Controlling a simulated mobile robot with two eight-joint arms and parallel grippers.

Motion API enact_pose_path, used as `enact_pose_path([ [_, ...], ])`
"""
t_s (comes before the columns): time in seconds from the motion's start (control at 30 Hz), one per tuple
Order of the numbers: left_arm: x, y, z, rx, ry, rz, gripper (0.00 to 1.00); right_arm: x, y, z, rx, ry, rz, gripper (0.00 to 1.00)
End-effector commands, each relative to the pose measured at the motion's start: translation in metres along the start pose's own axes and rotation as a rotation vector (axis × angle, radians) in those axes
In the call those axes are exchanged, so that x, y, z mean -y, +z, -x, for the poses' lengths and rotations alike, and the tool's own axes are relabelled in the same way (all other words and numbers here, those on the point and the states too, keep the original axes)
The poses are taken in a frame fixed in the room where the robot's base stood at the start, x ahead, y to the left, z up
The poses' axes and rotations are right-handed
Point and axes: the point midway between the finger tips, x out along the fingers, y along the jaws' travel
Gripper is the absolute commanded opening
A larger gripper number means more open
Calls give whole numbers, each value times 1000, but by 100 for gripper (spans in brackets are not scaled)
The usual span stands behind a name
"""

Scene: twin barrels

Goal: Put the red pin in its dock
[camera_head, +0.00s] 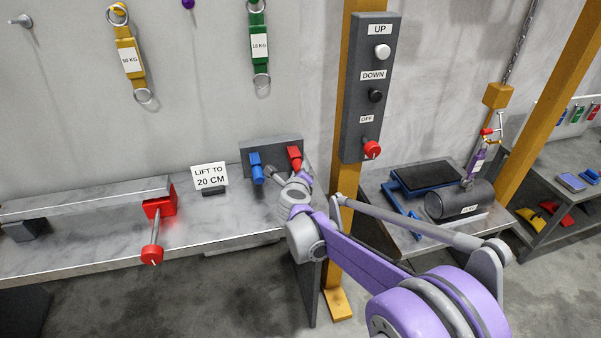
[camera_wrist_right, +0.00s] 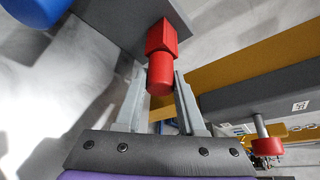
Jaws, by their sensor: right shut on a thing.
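A grey dock panel (camera_head: 262,148) stands at the back of the workbench, with a red block and a blue block on it. The red pin (camera_wrist_right: 160,72) has a round red head, lined up against the square red dock block (camera_wrist_right: 162,38) in the right wrist view. My right gripper (camera_wrist_right: 160,88) is shut on the red pin, one finger on each side. In the head view my right gripper (camera_head: 300,178) is at the panel's right end, just below the red dock (camera_head: 295,155), and hides most of the pin. How deep the pin sits is hidden. My left gripper is not in view.
A blue pin (camera_head: 256,172) is at the panel's left. A red clamp (camera_head: 160,206) with a red-knobbed rod holds the beam end. An orange post (camera_head: 345,200) carries the UP/DOWN/OFF box (camera_head: 371,85) close to my right arm. A "LIFT TO 20 CM" sign (camera_head: 209,177) stands left.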

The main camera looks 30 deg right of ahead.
Motion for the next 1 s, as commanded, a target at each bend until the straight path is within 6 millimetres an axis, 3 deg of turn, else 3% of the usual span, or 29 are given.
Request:
enact_pose_path([
  [0.03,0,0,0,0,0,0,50,0,0,-1,0,0,0,0],
  [0.07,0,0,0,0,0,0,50,0,0,-1,0,0,0,44],
  [0.23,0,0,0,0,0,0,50,0,0,-1,0,0,0,73],
  [0.63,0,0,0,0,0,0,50,0,1,8,1,1,0,73],
  [1.0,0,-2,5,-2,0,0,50,0,1,79,2,2,0,73],
])
